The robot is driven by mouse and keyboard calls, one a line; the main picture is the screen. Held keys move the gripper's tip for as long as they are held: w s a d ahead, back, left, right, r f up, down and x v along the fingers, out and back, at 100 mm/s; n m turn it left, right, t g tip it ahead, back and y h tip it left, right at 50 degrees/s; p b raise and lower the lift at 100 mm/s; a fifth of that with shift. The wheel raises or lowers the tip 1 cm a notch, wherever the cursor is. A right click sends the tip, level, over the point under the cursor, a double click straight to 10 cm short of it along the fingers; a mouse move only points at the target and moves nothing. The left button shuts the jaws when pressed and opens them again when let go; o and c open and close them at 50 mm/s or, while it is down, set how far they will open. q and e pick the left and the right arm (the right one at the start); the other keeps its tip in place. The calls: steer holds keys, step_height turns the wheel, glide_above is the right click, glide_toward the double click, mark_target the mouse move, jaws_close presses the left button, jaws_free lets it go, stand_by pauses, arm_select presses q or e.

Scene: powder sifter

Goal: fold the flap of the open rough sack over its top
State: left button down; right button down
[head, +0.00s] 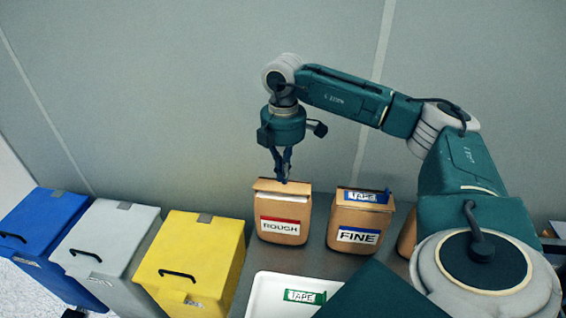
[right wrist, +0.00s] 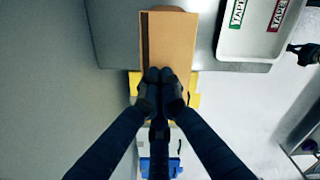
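The brown rough sack (head: 283,212), with a red-striped ROUGH label, stands upright on the grey table. Its flap (head: 283,186) shows as a brown strip along the top. I cannot tell how far it is folded. My right gripper (head: 282,177) points down with its fingertips at the flap. In the right wrist view the fingertips (right wrist: 160,75) are together at the near edge of the sack top (right wrist: 172,42); nothing shows clearly gripped. A dark shape at the right edge of that view may be my left gripper (right wrist: 303,52), too small to read.
The taped fine sack (head: 359,220) stands just right. Another brown sack is partly hidden behind my right arm. A white tray (head: 262,292) with tape pieces lies in front. The yellow (head: 190,262), grey (head: 104,240) and blue (head: 40,228) bins stand left. A wall is behind.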

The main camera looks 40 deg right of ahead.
steer(key=shift+f+b, duration=0.55)
steer(key=shift+f, duration=0.4)
steer(key=shift+r, duration=0.15)
step_height(320, 180, up, 9)
steer(key=p, duration=0.7)
stand_by(0.4)
